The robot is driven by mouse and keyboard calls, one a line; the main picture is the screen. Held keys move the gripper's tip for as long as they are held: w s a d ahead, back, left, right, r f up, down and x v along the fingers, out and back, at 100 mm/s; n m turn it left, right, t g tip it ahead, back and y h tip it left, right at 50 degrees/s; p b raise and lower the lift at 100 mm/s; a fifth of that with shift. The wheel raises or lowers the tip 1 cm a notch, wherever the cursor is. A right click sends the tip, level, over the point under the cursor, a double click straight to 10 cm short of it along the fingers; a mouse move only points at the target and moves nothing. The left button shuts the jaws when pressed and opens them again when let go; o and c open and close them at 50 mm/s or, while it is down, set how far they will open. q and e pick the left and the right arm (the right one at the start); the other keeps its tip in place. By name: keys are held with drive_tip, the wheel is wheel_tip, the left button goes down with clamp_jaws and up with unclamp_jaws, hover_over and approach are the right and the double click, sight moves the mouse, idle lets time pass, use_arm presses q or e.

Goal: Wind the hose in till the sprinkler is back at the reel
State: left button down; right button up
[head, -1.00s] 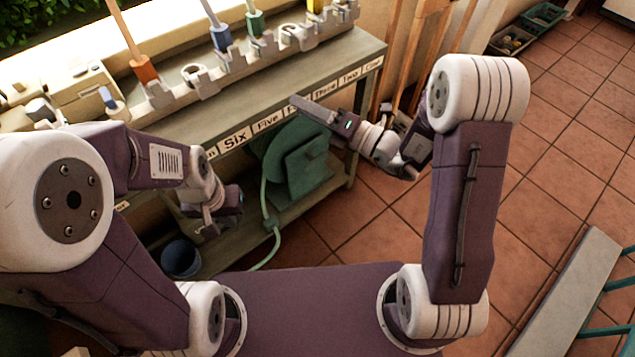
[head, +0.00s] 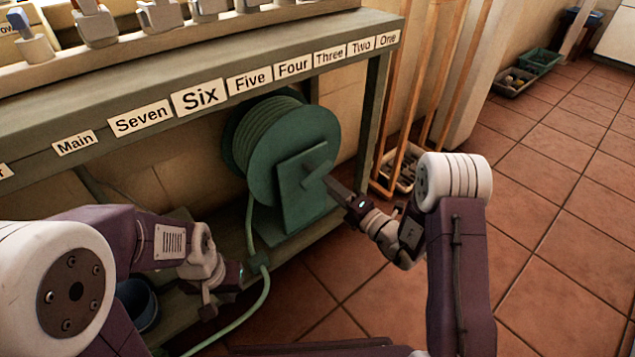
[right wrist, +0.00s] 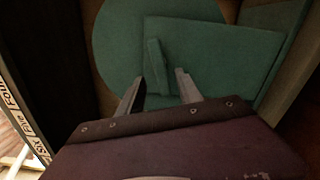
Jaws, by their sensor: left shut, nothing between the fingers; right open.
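The green hose reel (head: 270,140) stands on the low shelf under the counter. Its green crank (head: 316,172) is on the side facing my right arm. I cannot make out the sprinkler. My right gripper (head: 335,186) is open at the crank. In the right wrist view the crank handle (right wrist: 156,66) shows between the two fingertips (right wrist: 161,77); whether they touch it is unclear. My left gripper (head: 211,304) is shut and empty, left of the hose.
The counter edge (head: 215,85) with number labels runs above the reel. A counter leg (head: 374,115) stands right of it, with wooden poles and a small tray (head: 397,170) beyond. A dark bucket (head: 138,303) is near my left arm. The tiled floor at right is open.

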sight(319, 180)
drive_tip(key=b+x, duration=0.1)
drive_tip(key=x, duration=0.1)
drive_tip(key=b+x, duration=0.1)
drive_tip(key=x, duration=0.1)
drive_tip(key=b+x, duration=0.1)
drive_tip(key=x, duration=0.1)
drive_tip(key=shift+w+a+f, duration=0.1)
drive_tip(key=shift+a+f, duration=0.05)
drive_tip(key=shift+f, duration=0.1)
drive_tip(key=shift+w+a+r+b, duration=0.15)
drive_tip(key=shift+w+b, duration=0.1)
drive_tip(key=shift+b, duration=0.05)
clamp_jaws()
idle(0.8)
